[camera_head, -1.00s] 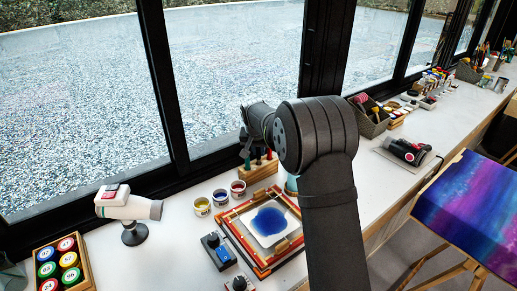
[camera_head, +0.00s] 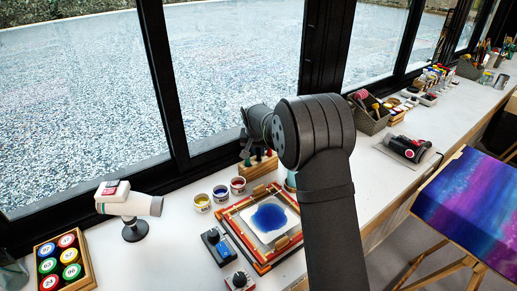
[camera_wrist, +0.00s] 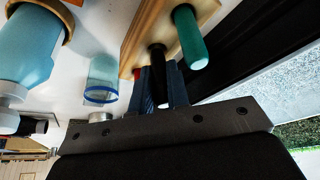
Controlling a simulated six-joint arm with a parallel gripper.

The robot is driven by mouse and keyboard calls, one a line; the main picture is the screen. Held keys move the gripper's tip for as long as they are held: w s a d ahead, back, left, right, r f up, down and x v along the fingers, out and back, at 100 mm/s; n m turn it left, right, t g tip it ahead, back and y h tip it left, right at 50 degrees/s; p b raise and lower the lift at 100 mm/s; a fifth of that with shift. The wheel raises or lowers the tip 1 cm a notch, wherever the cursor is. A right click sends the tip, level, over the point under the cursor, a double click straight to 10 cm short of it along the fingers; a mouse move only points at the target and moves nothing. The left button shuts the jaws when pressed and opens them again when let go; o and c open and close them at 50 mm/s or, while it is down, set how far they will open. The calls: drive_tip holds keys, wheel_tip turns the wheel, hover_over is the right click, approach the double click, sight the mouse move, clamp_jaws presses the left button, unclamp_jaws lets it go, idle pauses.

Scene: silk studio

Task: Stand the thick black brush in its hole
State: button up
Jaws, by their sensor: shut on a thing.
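The thick black brush (camera_wrist: 157,62) is between the two fingers of my gripper (camera_wrist: 162,88) in the wrist view, and the gripper is shut on it. The brush's far end meets the face of the wooden block (camera_wrist: 137,42); whether it is inside a hole I cannot tell. A green-handled brush (camera_wrist: 187,38) stands in the same block beside it. In the head view the wooden block (camera_head: 256,172) is by the window, with my gripper (camera_head: 246,154) at its left end. My arm hides part of that area.
A clear blue-rimmed cup (camera_wrist: 102,80) and a light blue bottle (camera_wrist: 30,45) are near the block. Paint jars (camera_head: 220,194), a framed screen with blue paint (camera_head: 240,237) and a hair dryer (camera_head: 130,205) stand on the white counter. The window frame (camera_head: 203,160) is close behind.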

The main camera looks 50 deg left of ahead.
drive_tip(key=shift+f, duration=0.6)
idle(0.5)
drive_tip(key=o, duration=0.9)
drive_tip(key=v, duration=1.7)
drive_tip(key=shift+s+d+r, duration=0.1)
drive_tip(key=shift+r, duration=0.05)
drive_tip(key=x, duration=1.7)
drive_tip(key=shift+f, duration=0.2)
drive_tip(key=shift+r, duration=0.1)
drive_tip(key=shift+r, duration=0.1)
